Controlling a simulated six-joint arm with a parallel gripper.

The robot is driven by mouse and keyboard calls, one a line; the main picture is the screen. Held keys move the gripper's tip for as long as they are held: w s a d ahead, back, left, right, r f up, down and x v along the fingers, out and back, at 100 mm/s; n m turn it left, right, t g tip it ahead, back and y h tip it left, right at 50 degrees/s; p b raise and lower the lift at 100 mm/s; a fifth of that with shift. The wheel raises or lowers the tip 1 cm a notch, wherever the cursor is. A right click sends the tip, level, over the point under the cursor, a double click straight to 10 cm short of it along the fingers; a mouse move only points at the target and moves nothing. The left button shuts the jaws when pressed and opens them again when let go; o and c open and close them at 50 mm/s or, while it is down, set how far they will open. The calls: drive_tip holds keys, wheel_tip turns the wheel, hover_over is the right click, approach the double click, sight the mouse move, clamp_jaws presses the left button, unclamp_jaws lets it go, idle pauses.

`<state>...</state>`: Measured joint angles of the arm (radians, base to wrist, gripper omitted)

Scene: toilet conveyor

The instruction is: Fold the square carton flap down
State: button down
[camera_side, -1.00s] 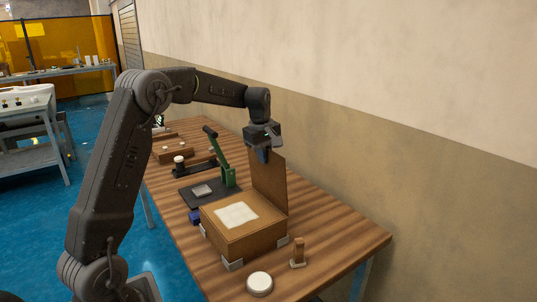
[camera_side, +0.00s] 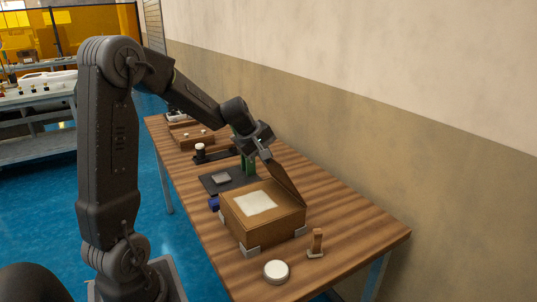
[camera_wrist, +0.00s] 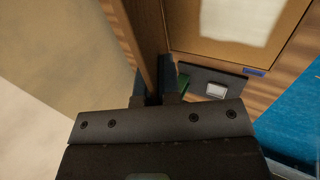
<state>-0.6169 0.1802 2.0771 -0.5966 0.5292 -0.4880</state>
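The square brown carton (camera_side: 268,226) sits on the wooden table with a pale sheet (camera_side: 256,203) in its open top. My gripper (camera_side: 264,153) is at the flap's upper edge. In the wrist view the flap (camera_wrist: 148,40) shows nearly edge-on and runs down between the two dark fingers of my gripper (camera_wrist: 155,85), which look closed on it. The fingertips' contact is partly hidden.
A green lever press (camera_side: 248,164) on a dark base is just behind the carton. A round white puck (camera_side: 276,271) and a small wooden block on a stand (camera_side: 317,242) are in front. Grey brackets surround the carton's corners. The wall is at right.

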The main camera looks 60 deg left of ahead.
idle(0.4)
drive_tip(key=c, duration=1.3)
unclamp_jaws()
drive_tip(key=shift+s+r, duration=0.1)
drive_tip(key=v, duration=1.3)
drive_tip(key=shift+s+r, duration=0.2)
drive_tip(key=shift+s, duration=0.05)
